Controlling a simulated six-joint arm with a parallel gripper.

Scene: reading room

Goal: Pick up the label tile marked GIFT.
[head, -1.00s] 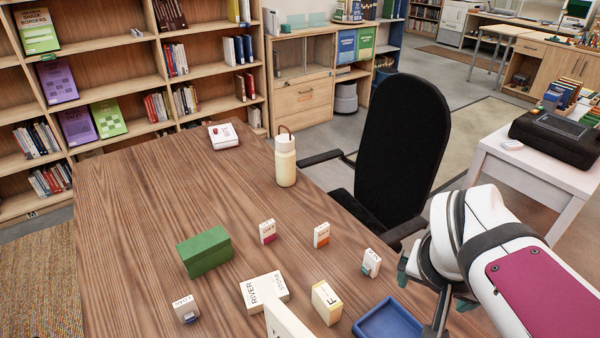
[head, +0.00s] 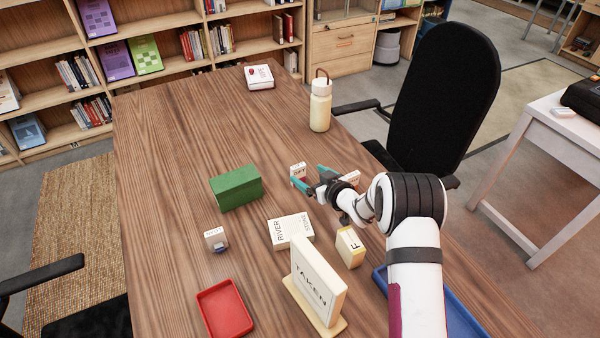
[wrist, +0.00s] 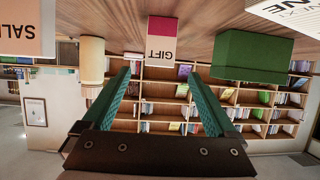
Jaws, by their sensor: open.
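The GIFT tile (wrist: 161,42) is a small white block with a dark pink band, upside down in the wrist view. It also shows in the head view (head: 298,170), standing upright on the wooden table and partly hidden by my gripper. My gripper (head: 313,179) is open and low over the table, just to the right of the tile. In the wrist view, its two teal fingers (wrist: 161,85) are spread, with the tile ahead of the gap between them. Nothing is held.
The SALE tile (wrist: 24,30) stands close beside my gripper. A green box (head: 236,188), a River Stone book (head: 290,229), a yellow-edged F block (head: 350,247) and a cream bottle (head: 320,108) stand nearby.

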